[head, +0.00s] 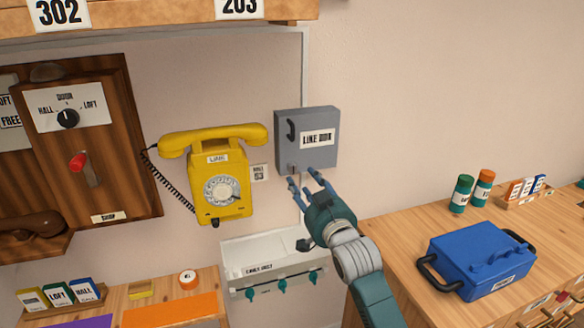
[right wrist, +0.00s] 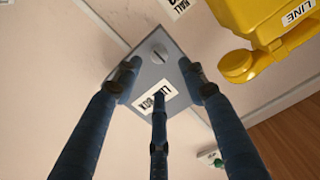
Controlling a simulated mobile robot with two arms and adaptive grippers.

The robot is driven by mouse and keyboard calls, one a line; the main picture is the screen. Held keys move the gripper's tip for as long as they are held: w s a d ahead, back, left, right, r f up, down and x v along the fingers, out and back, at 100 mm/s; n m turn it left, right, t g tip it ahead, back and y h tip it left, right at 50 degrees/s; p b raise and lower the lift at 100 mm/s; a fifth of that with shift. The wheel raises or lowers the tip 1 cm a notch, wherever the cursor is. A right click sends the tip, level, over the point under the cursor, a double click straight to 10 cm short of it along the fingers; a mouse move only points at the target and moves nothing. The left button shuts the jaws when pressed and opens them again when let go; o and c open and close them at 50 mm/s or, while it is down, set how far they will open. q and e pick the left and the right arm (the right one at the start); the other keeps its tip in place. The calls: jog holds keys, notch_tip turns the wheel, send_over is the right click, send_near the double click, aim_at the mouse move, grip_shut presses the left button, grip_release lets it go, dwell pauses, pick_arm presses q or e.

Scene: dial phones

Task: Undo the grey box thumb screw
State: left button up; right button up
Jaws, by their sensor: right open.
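The grey box (head: 327,117), labelled LINE BOX, is on the wall to the right of the yellow phone, with a dark handle (head: 291,129) on its front. In the right wrist view the grey box (right wrist: 140,61) shows a round, slotted thumb screw (right wrist: 158,55) near one corner. My right gripper (head: 303,180) is just below the box's lower front edge in the head view, its blue fingers spread. In the wrist view the open fingers (right wrist: 158,82) stand around the screw's line of sight; I cannot tell whether any touches it. My left gripper is not in view.
The yellow dial phone (head: 221,170) hangs close to the left. A white wall tray (head: 240,249) with teal knobs lies below the gripper. A blue case (head: 475,262) sits on the right-hand wooden counter (head: 400,232). Wall right of the grey box is clear.

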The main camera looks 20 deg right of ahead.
aim_at(293, 170)
jog(key=w, duration=0.5)
jog(key=shift+w+a+p, duration=0.2)
jog(key=shift+p, duration=0.2)
jog(key=shift+w+f, duration=0.1)
jog(key=shift+w, duration=1.15)
jog(key=shift+c, duration=1.3)
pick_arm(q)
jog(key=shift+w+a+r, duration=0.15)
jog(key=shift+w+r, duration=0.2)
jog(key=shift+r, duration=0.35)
pick_arm(e)
grip_shut()
